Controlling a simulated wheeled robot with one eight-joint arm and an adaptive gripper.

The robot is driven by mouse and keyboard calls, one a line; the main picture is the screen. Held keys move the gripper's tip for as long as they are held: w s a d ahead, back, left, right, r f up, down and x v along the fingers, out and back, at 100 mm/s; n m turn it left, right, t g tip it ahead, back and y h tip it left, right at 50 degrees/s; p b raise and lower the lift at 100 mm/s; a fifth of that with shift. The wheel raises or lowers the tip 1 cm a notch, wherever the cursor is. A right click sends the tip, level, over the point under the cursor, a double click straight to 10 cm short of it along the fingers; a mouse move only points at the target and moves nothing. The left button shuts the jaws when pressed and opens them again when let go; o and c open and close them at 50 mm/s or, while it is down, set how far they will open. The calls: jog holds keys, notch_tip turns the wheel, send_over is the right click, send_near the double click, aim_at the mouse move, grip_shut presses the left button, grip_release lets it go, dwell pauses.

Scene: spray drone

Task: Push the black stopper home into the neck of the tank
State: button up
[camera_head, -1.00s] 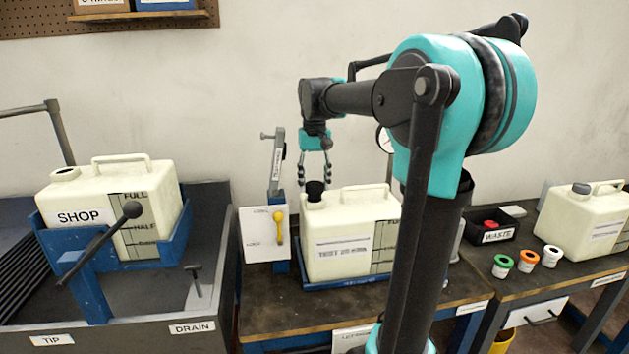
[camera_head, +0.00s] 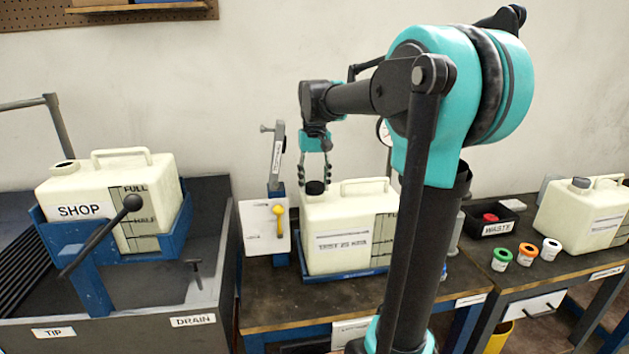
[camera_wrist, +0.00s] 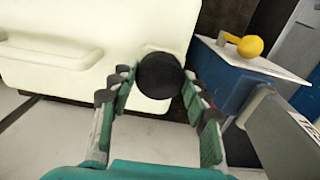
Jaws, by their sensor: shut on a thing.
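The cream test tank (camera_head: 340,255) stands upright in a blue tray on the middle bench. The black stopper (camera_head: 315,187) sits low at the tank's neck, at its upper left, with a short dark band showing. My gripper (camera_head: 314,176) reaches down from above with its fingers around the stopper. In the wrist view, the stopper's round black top (camera_wrist: 160,75) lies between the two jointed fingers of my gripper (camera_wrist: 157,85), beside the cream tank wall. The stopper hides the neck's opening there, so I cannot tell how deep it is seated.
A white panel with a yellow handle (camera_head: 279,222) and an upright grey lever (camera_head: 277,155) stand close left of the tank. The shop tank (camera_head: 150,195) is further left. A waste bin (camera_head: 515,224), small caps and another tank (camera_head: 590,220) are at right.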

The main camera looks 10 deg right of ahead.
aim_at(315, 184)
jog(key=o, duration=1.6)
notch_tip(315, 184, up, 12)
